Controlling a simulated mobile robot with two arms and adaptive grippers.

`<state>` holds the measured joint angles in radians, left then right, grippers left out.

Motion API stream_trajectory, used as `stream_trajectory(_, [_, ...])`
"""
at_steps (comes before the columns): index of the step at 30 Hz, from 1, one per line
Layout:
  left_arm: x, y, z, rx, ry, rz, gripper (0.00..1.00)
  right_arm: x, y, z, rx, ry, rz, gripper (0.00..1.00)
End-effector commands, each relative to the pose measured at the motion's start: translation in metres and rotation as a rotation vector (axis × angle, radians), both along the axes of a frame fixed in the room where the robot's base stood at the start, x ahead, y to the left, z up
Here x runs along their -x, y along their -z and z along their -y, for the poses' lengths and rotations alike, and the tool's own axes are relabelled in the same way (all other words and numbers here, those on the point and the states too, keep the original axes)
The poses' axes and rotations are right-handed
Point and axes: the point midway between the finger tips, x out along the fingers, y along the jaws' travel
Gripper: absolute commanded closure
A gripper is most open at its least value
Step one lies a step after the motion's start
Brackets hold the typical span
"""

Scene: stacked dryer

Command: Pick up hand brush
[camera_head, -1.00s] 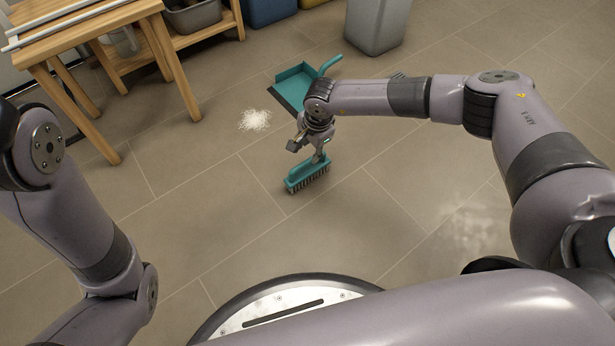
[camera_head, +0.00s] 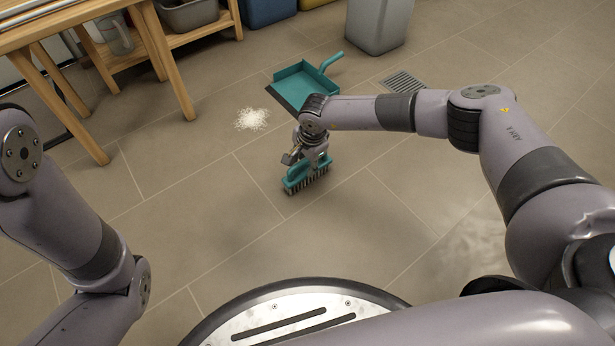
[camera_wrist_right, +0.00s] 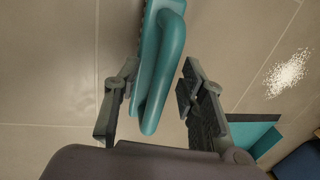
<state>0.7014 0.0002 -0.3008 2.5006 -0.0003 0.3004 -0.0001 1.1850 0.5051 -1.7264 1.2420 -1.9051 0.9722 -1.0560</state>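The hand brush (camera_head: 306,177) is teal with dark bristles and rests on the tiled floor in the head view. My right gripper (camera_head: 310,160) is right above it, its fingers reaching down around the handle. In the right wrist view, the brush handle (camera_wrist_right: 160,75) lies between the two spread fingers of the right gripper (camera_wrist_right: 155,100). Gaps show on both sides of the handle, the left one narrower. My left arm is at the left of the head view, but its gripper is outside the frame.
A teal dustpan (camera_head: 303,85) lies on the floor behind the brush, beside a pile of white grains (camera_head: 251,119). A wooden table (camera_head: 160,60) stands at the back left and a grey bin (camera_head: 376,22) at the back. The floor around the brush is clear.

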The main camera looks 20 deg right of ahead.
Motion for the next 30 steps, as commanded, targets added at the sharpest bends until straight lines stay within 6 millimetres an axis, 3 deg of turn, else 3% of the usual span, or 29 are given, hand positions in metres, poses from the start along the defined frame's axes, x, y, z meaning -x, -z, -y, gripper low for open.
stream_trajectory(7, [-0.0002,0.0009,0.0001,0.000,0.000,-0.001,0.60,-0.0010,0.0006,-0.0001,0.000,0.000,0.001,0.62])
stream_trajectory(24, [-0.0006,0.0010,-0.0001,0.000,0.000,-0.002,0.60,-0.0007,0.0009,0.0000,0.001,0.000,0.000,1.00])
stream_trajectory(30, [-0.0007,0.0009,0.0000,0.000,0.000,-0.002,0.60,-0.0006,0.0009,0.0000,0.001,0.000,0.000,1.00])
